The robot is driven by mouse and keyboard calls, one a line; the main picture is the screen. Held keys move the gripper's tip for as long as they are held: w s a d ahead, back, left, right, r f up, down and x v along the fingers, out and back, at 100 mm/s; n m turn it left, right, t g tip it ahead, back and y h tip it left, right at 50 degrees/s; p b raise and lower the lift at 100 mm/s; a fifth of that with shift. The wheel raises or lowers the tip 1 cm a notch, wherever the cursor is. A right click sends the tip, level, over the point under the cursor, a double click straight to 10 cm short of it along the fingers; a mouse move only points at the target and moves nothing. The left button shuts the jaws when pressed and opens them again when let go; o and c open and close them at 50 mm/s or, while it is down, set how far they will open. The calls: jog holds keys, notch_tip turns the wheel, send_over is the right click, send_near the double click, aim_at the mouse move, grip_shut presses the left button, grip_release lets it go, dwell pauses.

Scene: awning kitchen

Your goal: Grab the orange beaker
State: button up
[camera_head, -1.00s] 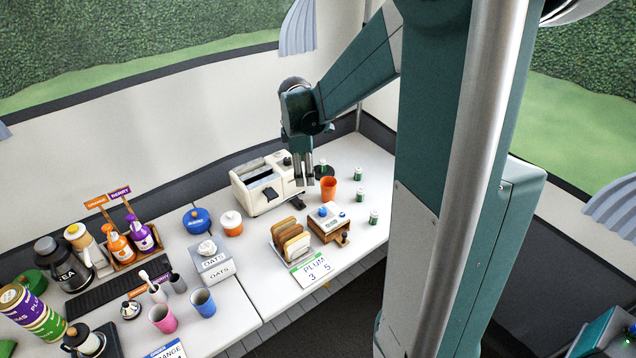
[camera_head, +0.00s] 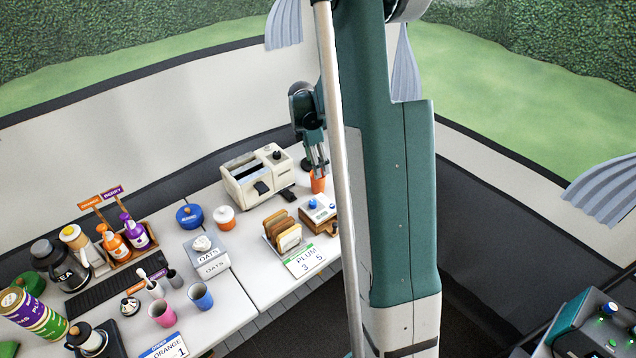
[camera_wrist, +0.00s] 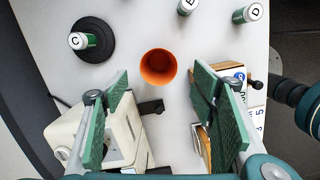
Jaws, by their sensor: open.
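The orange beaker (camera_wrist: 158,67) stands upright on the white table in the wrist view, its open mouth facing the camera. In the head view the beaker (camera_head: 318,184) is partly hidden by my gripper (camera_head: 316,168), which is just above or beside it. In the wrist view my gripper (camera_wrist: 163,105) is open, with its two green pads spread wide. The beaker shows between and beyond the pads, apart from both. Nothing is held.
A cream toaster (camera_wrist: 100,135) stands close by the left finger. A wooden box (camera_wrist: 232,72) is by the right finger. Small lettered jars, including one (camera_wrist: 82,40) on a black disc, stand beyond the beaker. A toast rack (camera_head: 283,234) stands nearer the table's front.

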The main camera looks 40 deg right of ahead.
aim_at(318, 182)
jog(key=shift+f, duration=0.15)
jog(key=shift+d+f, duration=0.25)
jog(key=shift+f, duration=0.9)
jog(key=shift+d+f+b, duration=0.2)
jog(key=shift+f+b, duration=0.1)
jog(key=shift+f, duration=1)
jog(key=shift+d+f+b, duration=0.2)
jog(key=shift+f+b, duration=0.05)
jog(key=shift+f, duration=1.05)
jog(key=c, duration=1)
